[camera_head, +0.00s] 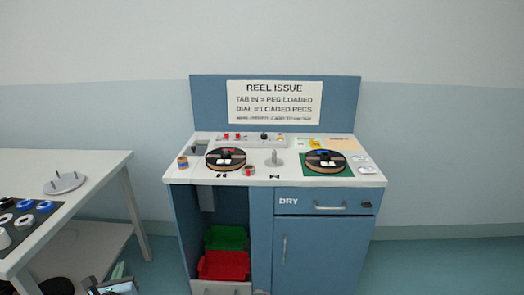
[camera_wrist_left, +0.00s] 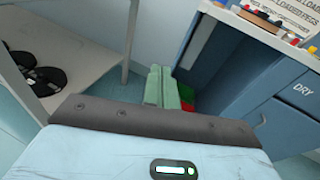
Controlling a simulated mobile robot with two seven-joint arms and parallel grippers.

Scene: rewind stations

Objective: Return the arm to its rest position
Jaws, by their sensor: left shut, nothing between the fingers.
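My left gripper (camera_head: 118,270) shows at the bottom left of the head view, low between the side table and the blue station. In the left wrist view its greenish fingers (camera_wrist_left: 160,72) are together, with nothing between them. They are apart from the furniture. The blue reel station (camera_head: 330,240) stands ahead, with its sign (camera_head: 274,102) reading "REEL ISSUE". Two dark reels, one on the left (camera_head: 226,158) and one on the right (camera_head: 325,161), lie on its white top. My right gripper is not in view.
A grey-white side table (camera_head: 100,172) on the left holds a peg plate (camera_head: 64,183) and several reels on a dark mat. A green bin (camera_head: 226,237) and a red bin (camera_head: 224,265) sit in the station's open bay. Floor shows between table and station.

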